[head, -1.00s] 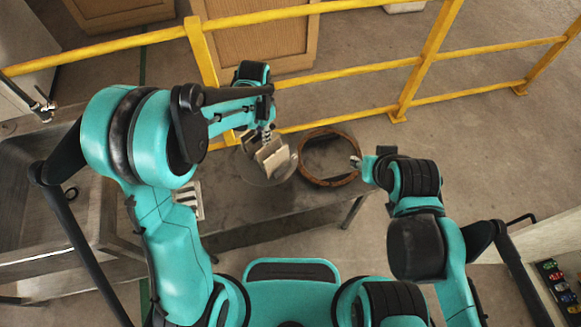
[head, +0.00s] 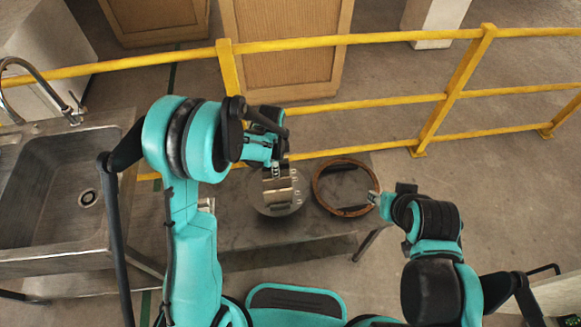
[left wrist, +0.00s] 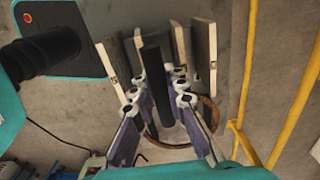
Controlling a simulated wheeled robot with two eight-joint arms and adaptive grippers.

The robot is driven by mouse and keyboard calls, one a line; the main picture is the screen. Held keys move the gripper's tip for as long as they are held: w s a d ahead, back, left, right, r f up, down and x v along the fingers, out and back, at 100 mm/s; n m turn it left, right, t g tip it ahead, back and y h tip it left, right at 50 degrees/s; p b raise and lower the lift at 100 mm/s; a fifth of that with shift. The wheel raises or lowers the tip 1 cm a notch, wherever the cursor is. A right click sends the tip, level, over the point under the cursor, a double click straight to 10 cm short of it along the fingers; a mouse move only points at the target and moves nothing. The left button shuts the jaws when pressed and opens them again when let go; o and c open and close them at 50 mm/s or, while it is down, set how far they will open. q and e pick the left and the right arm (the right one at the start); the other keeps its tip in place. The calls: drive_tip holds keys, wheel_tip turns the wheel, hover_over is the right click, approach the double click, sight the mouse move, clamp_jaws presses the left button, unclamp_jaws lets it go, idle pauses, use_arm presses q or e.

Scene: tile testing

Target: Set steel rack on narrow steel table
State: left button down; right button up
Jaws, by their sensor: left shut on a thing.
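My left gripper (head: 277,168) is shut on what looks like the steel rack (head: 281,190), a small metal piece with upright plates. In the head view it appears over a round metal plate on the narrow steel table (head: 237,232); I cannot tell whether it touches. In the left wrist view the rack's plates (left wrist: 181,48) stand between and beyond the fingers, with a dark bar in the middle. My right gripper (head: 374,198) is beside the right rim of a brown ring; its opening is too small to judge.
The brown ring (head: 317,190) lies on the table's right part. The round plate (head: 293,208) lies left of it. A striped piece (head: 207,204) is partly hidden behind my left arm. A steel sink (head: 50,190) stands at left. A yellow railing (head: 350,102) runs behind the table.

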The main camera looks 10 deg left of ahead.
use_arm(q)
drive_tip(key=a+f, duration=0.2)
drive_tip(key=a, duration=0.1)
drive_tip(key=shift+s, duration=0.15)
drive_tip(key=shift+f+b, duration=1)
drive_tip(key=shift+f, duration=0.95)
drive_tip(key=shift+f, duration=0.1)
drive_tip(key=c, duration=1.5)
unclamp_jaws()
drive_tip(key=shift+c, duration=0.2)
